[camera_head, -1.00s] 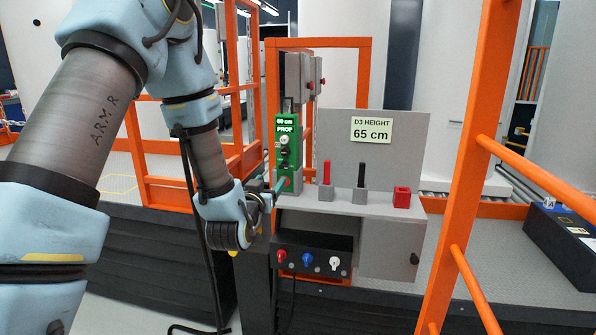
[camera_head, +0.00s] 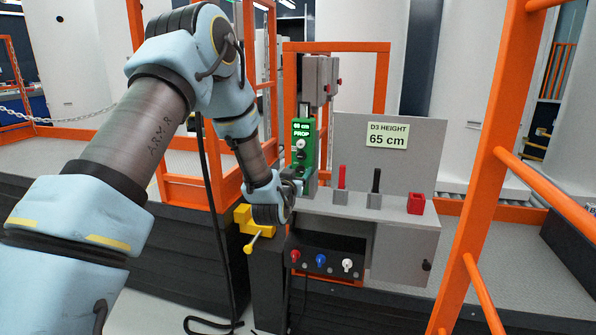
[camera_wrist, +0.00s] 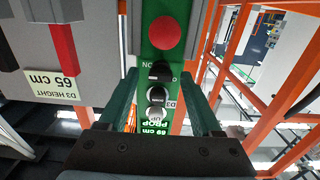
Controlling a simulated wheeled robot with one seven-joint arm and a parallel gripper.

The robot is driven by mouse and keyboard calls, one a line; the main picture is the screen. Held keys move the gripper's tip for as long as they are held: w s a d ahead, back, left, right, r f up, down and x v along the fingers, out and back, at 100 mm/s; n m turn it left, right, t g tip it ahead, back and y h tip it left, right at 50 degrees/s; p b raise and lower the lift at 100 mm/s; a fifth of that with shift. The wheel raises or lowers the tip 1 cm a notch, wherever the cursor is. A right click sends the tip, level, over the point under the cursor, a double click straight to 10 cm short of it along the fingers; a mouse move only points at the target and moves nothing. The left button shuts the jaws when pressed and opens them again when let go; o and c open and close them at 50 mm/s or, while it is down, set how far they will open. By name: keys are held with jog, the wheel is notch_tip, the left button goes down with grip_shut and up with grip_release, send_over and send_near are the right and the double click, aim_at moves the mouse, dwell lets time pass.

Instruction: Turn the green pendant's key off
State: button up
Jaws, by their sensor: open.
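In the wrist view the pendant (camera_wrist: 146,50) appears upside down. It shows a large red button, a black key switch (camera_wrist: 160,71) beside an "ON" mark, a round knob marked D3 and a pale UP button. The key's exact angle is hard to tell. My gripper (camera_wrist: 160,77) is open, its two green-grey fingers on either side of the key switch. In the head view my gripper (camera_head: 291,184) is at the pendant's lower part and hides it.
The console (camera_head: 385,215) carries a red lever (camera_head: 342,177), a black lever (camera_head: 376,181), a red block (camera_head: 416,203) and a "65 cm" sign (camera_head: 387,134). Orange rails (camera_head: 490,170) stand at right and behind. A yellow valve-like part (camera_head: 243,218) is below my wrist.

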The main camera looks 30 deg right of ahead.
jog(key=shift+c, duration=0.4)
grip_shut()
jog(key=shift+b, duration=0.3)
jog(key=n+b, duration=0.2)
jog(key=b, duration=0.1)
jog(key=n+b, duration=0.1)
jog(key=shift+w+a+f+n, duration=0.1)
jog(key=shift+f+n, duration=0.15)
jog(key=shift+n, duration=0.05)
jog(key=n+b, duration=0.5)
jog(key=b, duration=0.1)
jog(key=n+b, duration=0.4)
jog(key=n, duration=0.1)
jog(key=shift+w+a+n, duration=0.1)
jog(key=shift+n, duration=0.3)
jog(key=shift+n+b, duration=1.1)
jog(key=shift+n, duration=0.7)
